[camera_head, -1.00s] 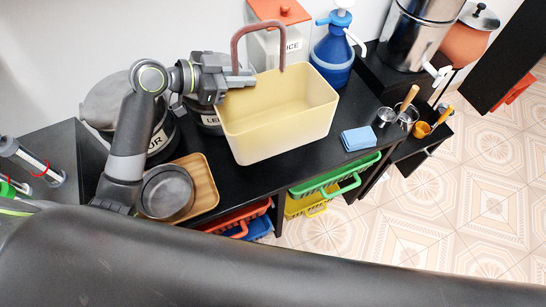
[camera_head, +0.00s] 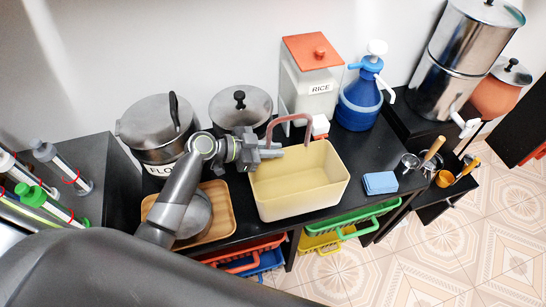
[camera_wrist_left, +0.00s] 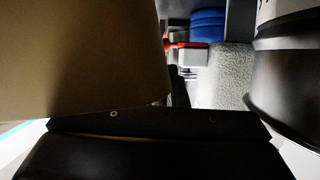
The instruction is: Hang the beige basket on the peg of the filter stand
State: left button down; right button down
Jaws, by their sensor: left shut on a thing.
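The beige basket (camera_head: 299,194) is an open, box-shaped bin with a pinkish-brown arched handle (camera_head: 291,117). It is over the counter in the head view; whether it touches the counter I cannot tell. My left gripper (camera_head: 272,149) is shut on the basket at its back left, by the handle's left end. A beige surface, likely the basket (camera_wrist_left: 80,55), fills the left of the wrist view. The black filter stand (camera_head: 409,120) is at the right under the tall steel filter (camera_head: 455,55). I cannot make out its peg. My right gripper is not in view.
A rice box (camera_head: 312,80) and a blue jug (camera_head: 359,100) stand behind the basket. A flour pot (camera_head: 158,128) and wooden tray (camera_head: 215,216) are left. Metal cups (camera_head: 410,161) sit near the filter stand.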

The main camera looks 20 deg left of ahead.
aim_at(265, 160)
pick_arm(q)
jog(key=shift+f, duration=2.1)
jog(key=shift+f+b, duration=0.2)
jog(key=shift+b, duration=0.2)
jog(key=c, duration=1.5)
grip_release()
jog(key=shift+o, duration=0.2)
